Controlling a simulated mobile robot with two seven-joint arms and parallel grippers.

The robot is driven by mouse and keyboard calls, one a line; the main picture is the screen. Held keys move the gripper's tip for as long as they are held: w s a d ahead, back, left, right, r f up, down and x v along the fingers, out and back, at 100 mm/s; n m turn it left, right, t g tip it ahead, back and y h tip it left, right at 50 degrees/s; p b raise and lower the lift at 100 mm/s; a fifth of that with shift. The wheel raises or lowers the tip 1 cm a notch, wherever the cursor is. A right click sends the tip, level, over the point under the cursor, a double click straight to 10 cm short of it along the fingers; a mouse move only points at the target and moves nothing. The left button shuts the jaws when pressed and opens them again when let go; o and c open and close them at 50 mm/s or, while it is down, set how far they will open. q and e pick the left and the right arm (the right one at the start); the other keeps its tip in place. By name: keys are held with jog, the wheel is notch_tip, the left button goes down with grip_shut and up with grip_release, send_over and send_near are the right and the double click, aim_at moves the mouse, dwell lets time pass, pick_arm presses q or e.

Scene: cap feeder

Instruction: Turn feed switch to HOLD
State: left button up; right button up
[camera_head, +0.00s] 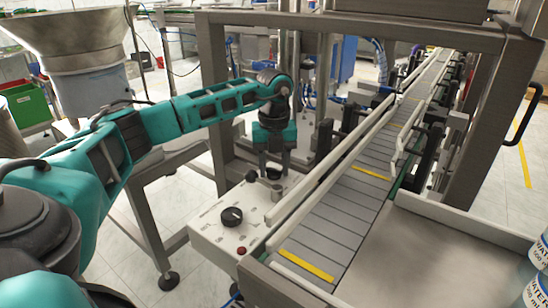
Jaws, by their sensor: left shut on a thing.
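A light grey control box (212,235) stands beside the conveyor's near left end. A large black knob (232,216) and a small red button (241,250) are on its top face. My left gripper (274,172) points down over the far end of the box, beyond the black knob and apart from it. It is shut on the feed switch there, which its fingers mostly hide. The panel lettering and the switch's pointing direction are too small or hidden to read. My right gripper is not in view.
A slatted conveyor (345,215) with yellow strips and side rails runs close to the right of the box. A steel frame post (214,95) stands behind my left arm. A metal tray (440,255) and blue-labelled bottles (537,290) are at right.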

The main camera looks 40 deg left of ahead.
aim_at(274, 169)
pick_arm(q)
jog(key=shift+w+r+n+p, duration=0.15)
jog(key=shift+n+p, duration=0.55)
jog(key=shift+n, duration=0.6)
jog(key=o, duration=0.9)
notch_tip(274, 169, up, 13)
jog(key=shift+f, duration=0.1)
